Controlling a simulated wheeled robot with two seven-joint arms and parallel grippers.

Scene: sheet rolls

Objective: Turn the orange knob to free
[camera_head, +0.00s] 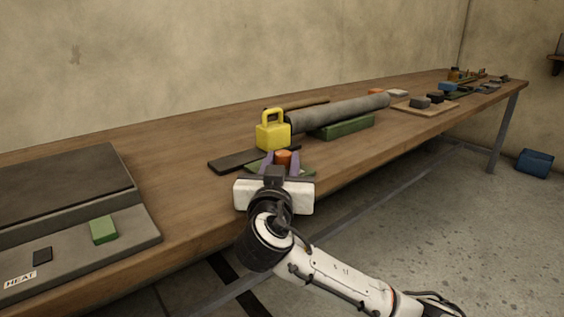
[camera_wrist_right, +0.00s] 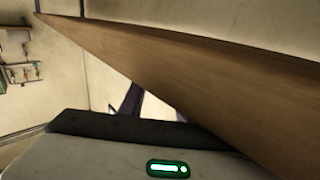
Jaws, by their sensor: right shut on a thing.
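An orange knob (camera_head: 283,157) stands at the front edge of the bench, just in front of a yellow block with a handle (camera_head: 273,134). My right gripper (camera_head: 281,162) has its purple fingers on both sides of the knob and is shut on it. In the right wrist view one purple finger (camera_wrist_right: 131,102) shows beside the bench edge; the knob is hidden there. A green piece (camera_head: 255,167) lies under the fingers, partly covered by the gripper. My left gripper is in neither view.
A dark flat strip (camera_head: 233,160) lies left of the knob. A grey panel marked HEAT (camera_head: 75,255) with a green block (camera_head: 103,230) is at the left. Bare bench (camera_head: 185,170) lies between.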

